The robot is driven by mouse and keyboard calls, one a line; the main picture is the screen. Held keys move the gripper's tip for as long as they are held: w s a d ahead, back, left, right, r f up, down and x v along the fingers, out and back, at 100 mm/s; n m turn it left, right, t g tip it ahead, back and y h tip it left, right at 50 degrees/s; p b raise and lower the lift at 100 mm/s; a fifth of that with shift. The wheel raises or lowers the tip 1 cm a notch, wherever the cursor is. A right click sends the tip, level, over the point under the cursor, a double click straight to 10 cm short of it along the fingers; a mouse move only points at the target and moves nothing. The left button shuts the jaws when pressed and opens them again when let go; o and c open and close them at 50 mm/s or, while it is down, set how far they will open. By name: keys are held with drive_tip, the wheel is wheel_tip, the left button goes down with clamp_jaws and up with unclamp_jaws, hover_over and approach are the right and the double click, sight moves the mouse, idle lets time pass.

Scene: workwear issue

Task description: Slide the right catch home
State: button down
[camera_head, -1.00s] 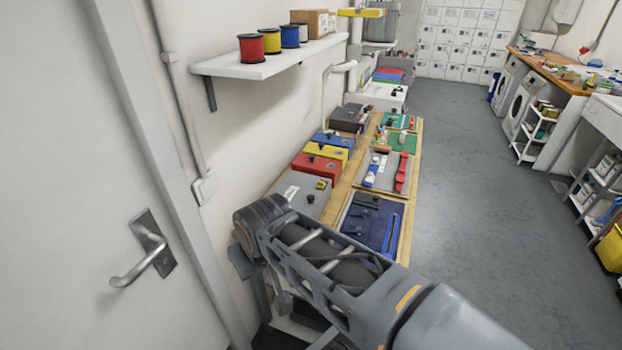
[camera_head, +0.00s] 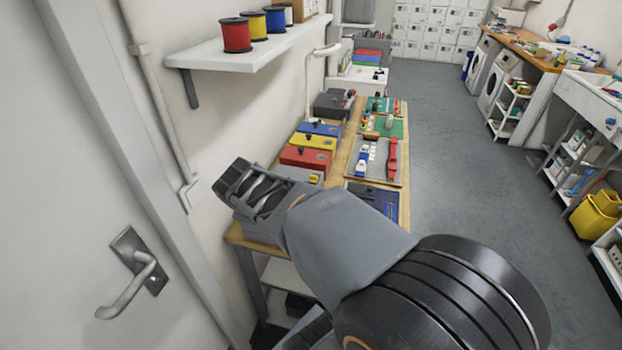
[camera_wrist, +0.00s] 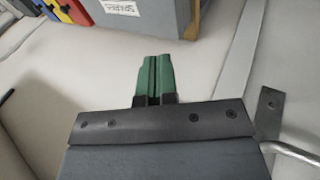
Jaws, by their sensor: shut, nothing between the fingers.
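My gripper (camera_wrist: 154,78) shows in the wrist view with its two green fingers together and nothing between them. It is near the wall and door, apart from the work boards; in the head view I cannot make out its fingers. On the wooden bench, a grey board (camera_head: 366,172) carries a long red part (camera_head: 392,160) on its right and blue and white parts (camera_head: 362,162) on its left. A dark blue board (camera_head: 390,206) lies nearer, partly hidden by my arm. I cannot tell which fitting is the right catch.
Red (camera_head: 305,158), yellow (camera_head: 312,141) and blue boxes (camera_head: 320,128) line the bench's wall side. A labelled grey box (camera_wrist: 150,18) is near my gripper. A wall shelf (camera_head: 250,52) with spools hangs above. A door handle (camera_head: 140,262) is at left. The floor (camera_head: 460,180) on the right is clear.

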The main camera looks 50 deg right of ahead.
drive_tip(key=w+d+f+n+h, duration=0.1)
drive_tip(key=w+d+n+h, duration=0.1)
drive_tip(key=d+n, duration=0.3)
drive_tip(key=w+d+f+n+h, duration=0.1)
drive_tip(key=w+d+n, duration=0.25)
drive_tip(key=d, duration=0.35)
drive_tip(key=n+h, duration=0.1)
drive_tip(key=n, duration=0.9)
approach(313, 178)
drive_tip(key=v, duration=0.3)
drive_tip(key=shift+s+m, duration=0.2)
drive_tip(key=shift+m, duration=0.05)
drive_tip(key=shift+f, duration=0.1)
drive_tip(key=b+x, duration=0.1)
drive_tip(key=x, duration=0.9)
drive_tip(key=shift+w, duration=0.1)
